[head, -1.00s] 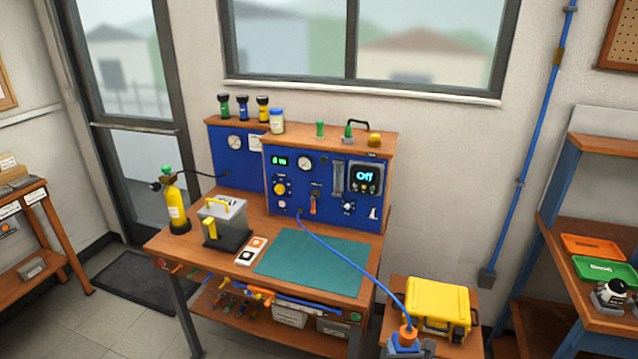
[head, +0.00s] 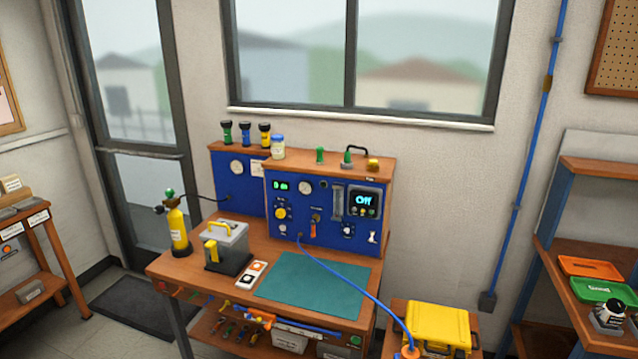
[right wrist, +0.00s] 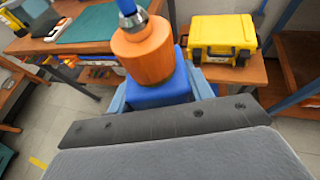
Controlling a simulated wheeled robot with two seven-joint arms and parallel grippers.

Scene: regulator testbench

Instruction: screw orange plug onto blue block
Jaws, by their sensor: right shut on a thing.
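The orange plug (right wrist: 145,50) is a round cylinder with a blue hose end fixed in its top. It sits on top of the blue block (right wrist: 160,92), touching it; how far it is threaded on cannot be told. My right gripper (right wrist: 157,88) has its grey-blue fingers on either side of the block and is shut on it. In the head view the plug (head: 408,351) shows at the bottom edge; the block and right gripper are cut off there. My left gripper is not in view.
A blue hose (head: 365,290) runs from the bench's blue panel (head: 296,205) to the plug. A yellow case (head: 437,328) stands on a small wooden table close by. A green mat (head: 312,288) lies bare on the bench. Shelves with trays (head: 592,267) stand at right.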

